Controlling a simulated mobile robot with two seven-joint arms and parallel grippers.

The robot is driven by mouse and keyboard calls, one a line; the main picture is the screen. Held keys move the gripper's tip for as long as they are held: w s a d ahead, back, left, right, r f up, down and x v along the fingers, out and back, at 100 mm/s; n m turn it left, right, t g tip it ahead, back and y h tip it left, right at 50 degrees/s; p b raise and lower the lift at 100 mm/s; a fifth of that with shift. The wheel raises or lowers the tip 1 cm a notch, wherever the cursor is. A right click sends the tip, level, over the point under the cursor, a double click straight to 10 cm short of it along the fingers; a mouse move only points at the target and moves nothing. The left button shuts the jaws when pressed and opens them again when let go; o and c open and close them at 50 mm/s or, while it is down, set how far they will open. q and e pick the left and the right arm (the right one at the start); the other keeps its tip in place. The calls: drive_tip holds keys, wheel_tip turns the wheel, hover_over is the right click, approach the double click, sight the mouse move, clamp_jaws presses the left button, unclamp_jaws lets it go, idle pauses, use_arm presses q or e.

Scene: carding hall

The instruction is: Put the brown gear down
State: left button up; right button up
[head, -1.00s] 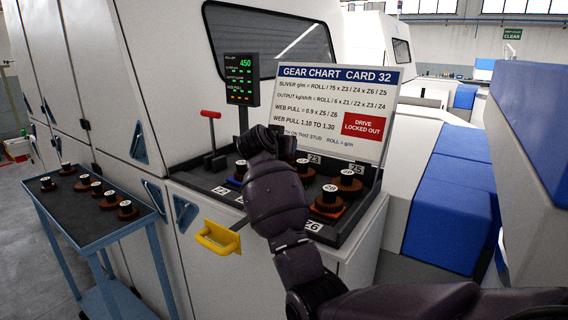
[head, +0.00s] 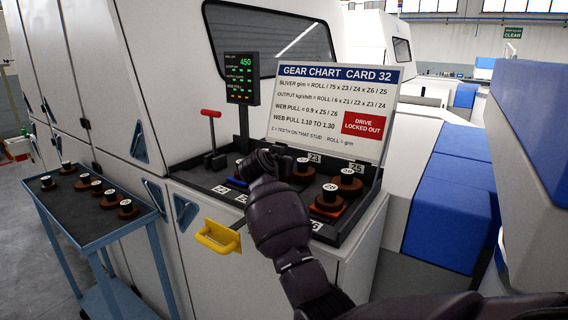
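My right arm reaches in from the lower right, and its dark wrist end (head: 263,165) is over the black gear tray (head: 208,180) on the machine. The arm hides its fingers and anything between them, so I cannot tell whether a gear is held. Brown gears with black hubs show in the tray: one near the Z3 label (head: 303,174), one near Z5 (head: 347,184), and one in front (head: 327,209) on an orange-red base. A blue patch (head: 236,182) shows just left of the wrist. My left gripper is not in view.
A blue trolley (head: 94,232) at left carries several brown gears (head: 111,201). A gear chart board (head: 335,105) stands behind the tray. A red-handled lever (head: 211,135) and a display (head: 242,78) rise at the tray's back left. A yellow handle (head: 217,237) juts out below.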

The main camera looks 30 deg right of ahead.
drive_tip(key=shift+s+f, duration=0.1)
drive_tip(key=shift+f, duration=0.45)
drive_tip(key=o, duration=0.7)
drive_tip(key=shift+f, duration=0.1)
drive_tip(key=o, duration=0.3)
drive_tip(key=shift+f, duration=0.15)
drive_tip(key=shift+o, duration=0.2)
drive_tip(key=shift+a, duration=0.1)
drive_tip(key=shift+r, duration=0.7)
drive_tip(key=v, duration=1.2)
drive_tip(key=shift+r+b, duration=0.35)
drive_tip(key=shift+b, duration=0.1)
